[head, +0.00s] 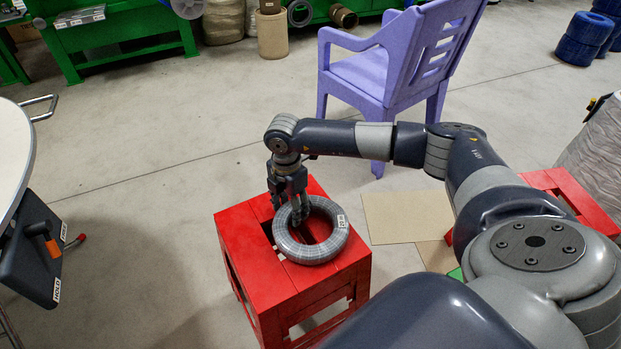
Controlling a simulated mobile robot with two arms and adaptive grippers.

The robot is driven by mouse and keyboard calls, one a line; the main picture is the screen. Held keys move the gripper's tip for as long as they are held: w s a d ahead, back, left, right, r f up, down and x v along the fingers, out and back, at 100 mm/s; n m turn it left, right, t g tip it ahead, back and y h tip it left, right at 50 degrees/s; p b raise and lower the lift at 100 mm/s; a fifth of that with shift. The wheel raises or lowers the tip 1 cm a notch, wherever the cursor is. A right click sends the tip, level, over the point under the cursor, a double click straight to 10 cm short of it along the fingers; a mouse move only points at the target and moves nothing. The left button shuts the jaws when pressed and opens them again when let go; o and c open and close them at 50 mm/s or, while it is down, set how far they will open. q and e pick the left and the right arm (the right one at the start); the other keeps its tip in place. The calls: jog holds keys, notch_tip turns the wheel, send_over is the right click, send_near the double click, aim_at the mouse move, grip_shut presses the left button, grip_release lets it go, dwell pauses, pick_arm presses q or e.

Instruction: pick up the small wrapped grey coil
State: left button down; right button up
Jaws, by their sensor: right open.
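The small wrapped grey coil (318,252) lies flat on top of a red stool (240,238), with a small white label on its right side. My right gripper (297,222) points down over the coil's upper left part. Its fingers are open and come down at the ring, with one finger seeming to be over the centre hole. Whether the fingers touch the coil cannot be told. The gripper hides a part of the coil's far left rim. My left gripper does not show.
A purple chair (372,75) stands behind my right arm. Flat cardboard (405,218) lies on the floor right of the stool. Another red stool (585,200) is at the right. A round white table (12,150) is at the left edge. The floor left of the stool is free.

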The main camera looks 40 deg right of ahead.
jog(key=shift+f, duration=0.15)
grip_shut()
